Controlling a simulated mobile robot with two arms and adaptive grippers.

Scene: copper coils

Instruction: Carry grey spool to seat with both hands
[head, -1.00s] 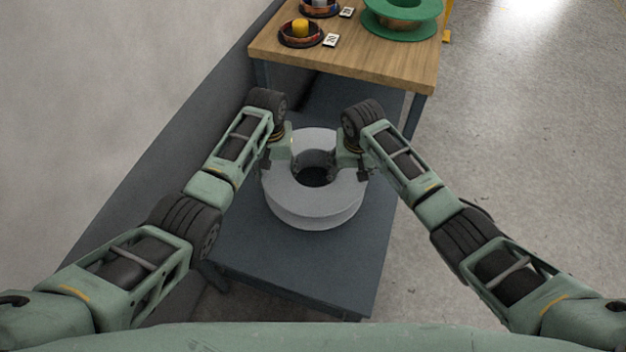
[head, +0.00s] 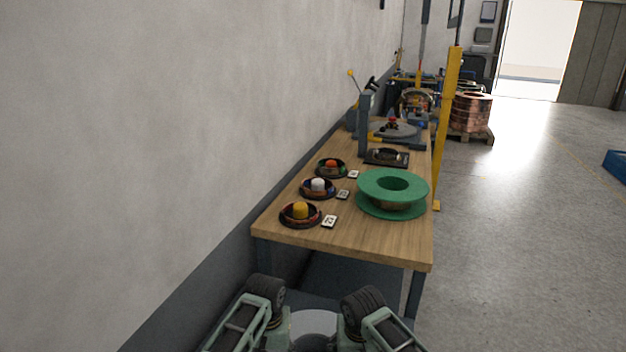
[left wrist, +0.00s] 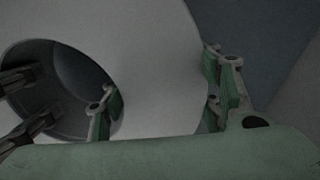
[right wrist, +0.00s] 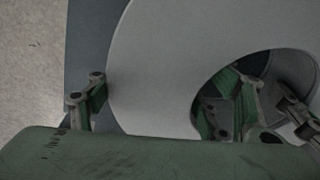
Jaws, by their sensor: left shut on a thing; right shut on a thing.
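The grey spool (head: 315,322) shows only as a sliver at the bottom edge of the head view, between my two grippers. In the left wrist view my left gripper (left wrist: 165,100) is shut on the spool (left wrist: 160,45), one finger inside the central hole and one outside the rim. In the right wrist view my right gripper (right wrist: 155,108) holds the spool (right wrist: 190,50) the same way from the other side. The spool's underside is hidden, so I cannot tell whether it rests on the surface below. I cannot tell which thing is the seat.
A wooden table (head: 350,238) ahead holds a green spool (head: 393,187), several small bowls with coloured pieces (head: 301,213), and a dark tray (head: 387,157). Farther back is a machine with a round grey plate (head: 392,128). A yellow post (head: 447,130) stands at right; floor (head: 520,230) is open there.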

